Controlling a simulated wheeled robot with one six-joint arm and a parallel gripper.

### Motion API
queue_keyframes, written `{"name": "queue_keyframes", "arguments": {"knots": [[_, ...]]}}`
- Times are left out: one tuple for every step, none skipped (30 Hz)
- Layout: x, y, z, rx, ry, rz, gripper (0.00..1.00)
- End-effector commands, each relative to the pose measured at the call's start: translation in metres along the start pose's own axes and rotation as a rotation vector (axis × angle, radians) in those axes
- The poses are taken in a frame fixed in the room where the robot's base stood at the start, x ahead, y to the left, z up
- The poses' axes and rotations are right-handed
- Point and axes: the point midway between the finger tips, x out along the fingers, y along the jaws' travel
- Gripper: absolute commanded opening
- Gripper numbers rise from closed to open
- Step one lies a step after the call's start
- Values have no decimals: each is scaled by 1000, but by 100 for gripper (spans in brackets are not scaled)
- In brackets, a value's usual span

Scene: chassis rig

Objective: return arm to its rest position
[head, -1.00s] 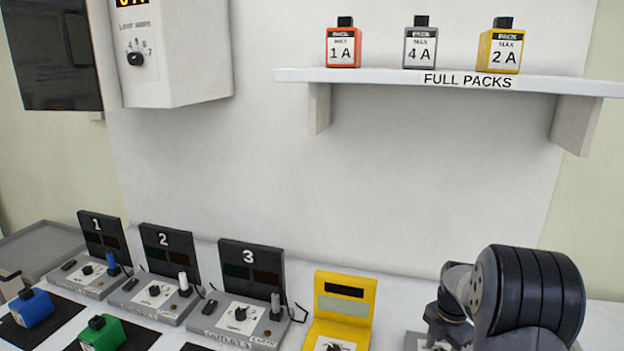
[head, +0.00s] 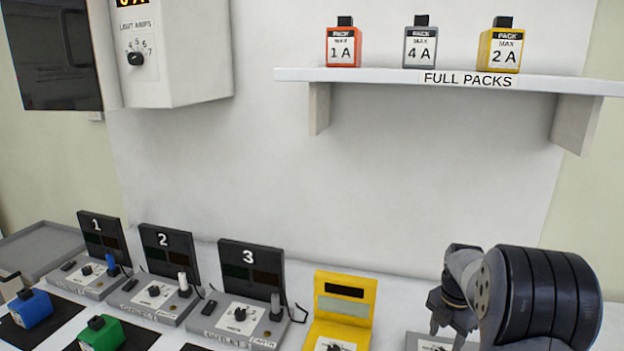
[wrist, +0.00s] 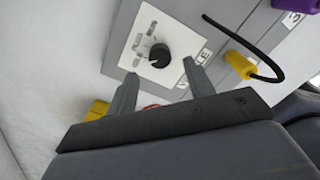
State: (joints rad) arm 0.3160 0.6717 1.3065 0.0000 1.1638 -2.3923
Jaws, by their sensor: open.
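My gripper (head: 449,322) is at the lower right in the head view, above a grey unit (head: 415,341) that is mostly cut off and hidden by my arm. In the wrist view my gripper (wrist: 160,75) has its two fingers spread apart with nothing between them. Past the fingertips is a dark knob (wrist: 159,55) on a white dial plate of a grey panel. I cannot tell whether the fingers touch the panel, but they appear apart from the knob.
A yellow meter (head: 345,297) stands left of my gripper. Stations 1 (head: 102,236), 2 (head: 168,255) and 3 (head: 250,272) line the bench. A blue pack (head: 31,308) and a green pack (head: 101,333) are front left. A shelf (head: 300,74) with three packs is above.

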Motion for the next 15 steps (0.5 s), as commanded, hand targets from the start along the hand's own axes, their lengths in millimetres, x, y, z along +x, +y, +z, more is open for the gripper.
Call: {"name": "queue_keyframes", "arguments": {"knots": [[11, -1, -1, 0, 4, -3, 50], [17, -1, -1, 0, 4, -3, 50], [25, -1, -1, 0, 4, -4, 50], [31, -1, -1, 0, 3, -3, 50], [37, -1, -1, 0, 4, -4, 50], [45, -1, -1, 0, 3, -3, 50], [45, 0, 0, 16, 1, -1, 50], [43, 0, 0, 44, -1, 0, 50], [43, 0, 0, 79, -1, 1, 50], [43, 0, 0, 104, -1, 1, 50], [43, 0, 0, 129, -1, 1, 50], [43, 0, 0, 163, 0, 0, 50], [43, 0, 0, 188, 0, 0, 50], [43, 0, 0, 214, 0, 0, 50], [43, 0, 0, 247, 0, 0, 50]]}}
